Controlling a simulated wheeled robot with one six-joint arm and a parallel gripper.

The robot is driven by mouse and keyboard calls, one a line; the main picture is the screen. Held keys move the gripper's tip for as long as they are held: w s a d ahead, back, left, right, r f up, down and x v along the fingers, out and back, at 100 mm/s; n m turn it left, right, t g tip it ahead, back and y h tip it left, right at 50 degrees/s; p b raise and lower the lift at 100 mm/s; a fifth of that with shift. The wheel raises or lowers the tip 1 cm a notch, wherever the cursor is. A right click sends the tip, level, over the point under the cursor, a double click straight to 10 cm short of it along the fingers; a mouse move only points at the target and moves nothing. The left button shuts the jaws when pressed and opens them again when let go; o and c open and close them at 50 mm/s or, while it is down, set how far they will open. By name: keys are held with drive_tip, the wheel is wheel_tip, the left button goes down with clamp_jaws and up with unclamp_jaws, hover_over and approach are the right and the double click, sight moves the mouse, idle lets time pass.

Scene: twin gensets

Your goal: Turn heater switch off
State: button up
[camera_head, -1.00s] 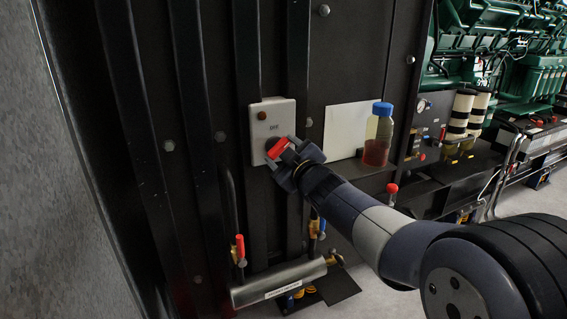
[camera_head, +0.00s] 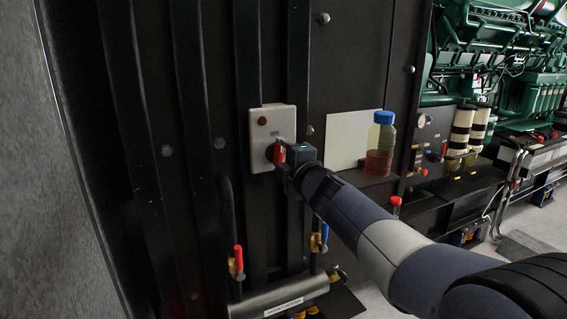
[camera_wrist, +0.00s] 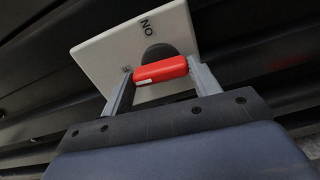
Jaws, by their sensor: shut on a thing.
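The heater switch is a light grey box (camera_head: 262,122) on a dark panel, with a dull red round lamp near its top. It has a red knob handle (camera_head: 279,153) on a dark round base. In the wrist view the red handle (camera_wrist: 160,70) spans between my two fingers, which press on its ends. The letters "NO" show upside down on the switch plate (camera_wrist: 112,48); another mark is partly hidden. My gripper (camera_head: 281,158) is shut on the red handle. In the head view it hides the lower right of the box, and the handle stands nearly upright.
A bottle of red liquid with a blue cap (camera_head: 380,145) stands on a small shelf right of the switch. Below are a grey cylinder (camera_head: 280,297) and a red-handled valve (camera_head: 238,260). A green engine (camera_head: 500,60) stands at the far right.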

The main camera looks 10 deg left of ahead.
drive_tip(key=shift+n, duration=0.5)
drive_tip(key=o, duration=1)
drive_tip(key=v, duration=1.1)
drive_tip(key=shift+w+a, duration=0.1)
drive_tip(key=shift+x, duration=5.4)
